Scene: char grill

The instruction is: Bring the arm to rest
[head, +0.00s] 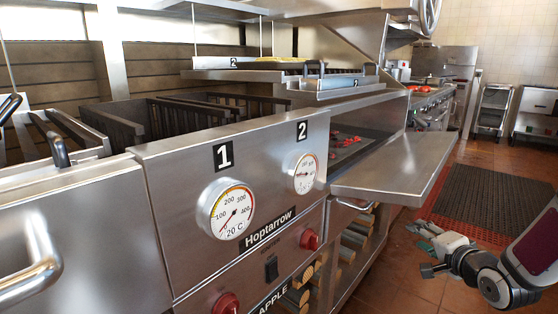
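My gripper (420,250) is at the lower right of the head view, on the end of my arm, which reaches in from the right edge. Its fingers point left and are spread apart, with nothing seen between them. It hangs over the red-brown tiled floor, below and to the right of the steel side shelf (398,168), and looks apart from the counter.
A grill (345,145) with red pieces lies behind the shelf. A dark floor mat (485,195) and a cart (492,108) are farther back. Open floor lies around my gripper.

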